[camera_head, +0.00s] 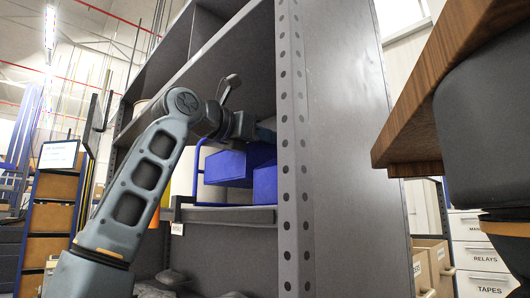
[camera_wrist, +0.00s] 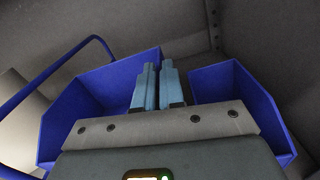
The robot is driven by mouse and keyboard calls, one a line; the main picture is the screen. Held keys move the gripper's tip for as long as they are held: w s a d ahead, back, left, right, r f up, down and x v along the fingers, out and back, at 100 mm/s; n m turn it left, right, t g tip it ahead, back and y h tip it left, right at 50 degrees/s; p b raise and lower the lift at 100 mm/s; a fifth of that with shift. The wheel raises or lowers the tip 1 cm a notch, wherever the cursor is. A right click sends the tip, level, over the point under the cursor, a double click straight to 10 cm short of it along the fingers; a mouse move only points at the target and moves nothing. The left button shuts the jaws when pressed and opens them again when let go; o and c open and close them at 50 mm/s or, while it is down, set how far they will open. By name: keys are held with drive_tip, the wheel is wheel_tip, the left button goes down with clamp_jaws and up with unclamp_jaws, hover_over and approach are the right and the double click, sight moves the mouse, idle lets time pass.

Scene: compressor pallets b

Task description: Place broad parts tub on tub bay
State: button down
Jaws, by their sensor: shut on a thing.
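My gripper (camera_wrist: 158,88) is inside the shelf unit, its two fingers close together between blue tub walls. In the wrist view a wide blue tub part (camera_wrist: 88,88) opens to the left of the fingers, and another blue tub part (camera_wrist: 240,88) to the right. My gripper body hides the middle, so I cannot tell whether they join. In the head view the blue tub (camera_head: 226,166) shows under my wrist, with a lower blue part (camera_head: 265,184) beside it at the upright. The gripped edge is hidden. I cannot tell which spot is the tub bay.
The perforated upright (camera_head: 292,150) and grey side panel (camera_head: 350,150) stand right of my arm. A shelf board (camera_head: 235,215) with a small label lies below the tub. A blue tube rail (camera_head: 198,165) stands at its left. A wooden top (camera_head: 440,85) juts in at right.

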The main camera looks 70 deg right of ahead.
sight(265, 158)
drive_tip(key=shift+f, duration=1.9)
drive_tip(key=shift+f, duration=0.45)
drive_tip(key=shift+f+b, duration=0.15)
drive_tip(key=shift+b, duration=0.25)
drive_tip(key=c, duration=1.2)
unclamp_jaws()
drive_tip(key=shift+c, duration=0.2)
